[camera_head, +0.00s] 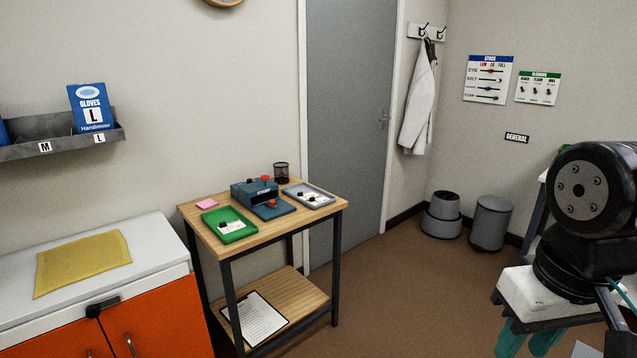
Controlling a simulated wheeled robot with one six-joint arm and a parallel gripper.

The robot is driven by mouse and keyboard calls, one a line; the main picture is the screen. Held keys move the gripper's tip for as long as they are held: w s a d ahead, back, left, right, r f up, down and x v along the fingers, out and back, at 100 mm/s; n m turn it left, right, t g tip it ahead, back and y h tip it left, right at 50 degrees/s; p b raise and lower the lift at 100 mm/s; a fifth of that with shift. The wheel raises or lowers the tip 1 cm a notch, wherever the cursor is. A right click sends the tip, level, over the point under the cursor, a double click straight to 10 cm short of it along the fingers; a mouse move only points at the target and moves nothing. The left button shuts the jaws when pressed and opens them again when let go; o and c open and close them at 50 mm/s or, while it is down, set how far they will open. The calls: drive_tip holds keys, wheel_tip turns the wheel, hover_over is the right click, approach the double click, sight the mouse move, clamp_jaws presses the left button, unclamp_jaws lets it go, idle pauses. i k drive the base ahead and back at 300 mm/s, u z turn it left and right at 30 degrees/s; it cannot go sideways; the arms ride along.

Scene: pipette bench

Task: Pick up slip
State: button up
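A white slip (231,227) lies in the green tray (245,237) on the small wooden table, with a small black object on it. Another white slip (311,196) lies in the grey tray (325,203) at the table's right side, also with small dark objects on it. I cannot tell which slip is meant. A pink pad (207,204) lies at the table's left edge. My gripper is not in view; only dark joints of my arm show at the right edge, well away from the table.
The wooden table (262,236) also holds a blue device (254,194) with red knobs and a black mesh cup (281,173). A clipboard (258,318) lies on its lower shelf. An orange cabinet (165,320) stands left. Brown floor is open right of the table, before two grey bins (490,224).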

sight(305, 196)
drive_tip(key=u, duration=0.15)
drive_tip(key=i, duration=2.75)
drive_tip(key=u, duration=0.3)
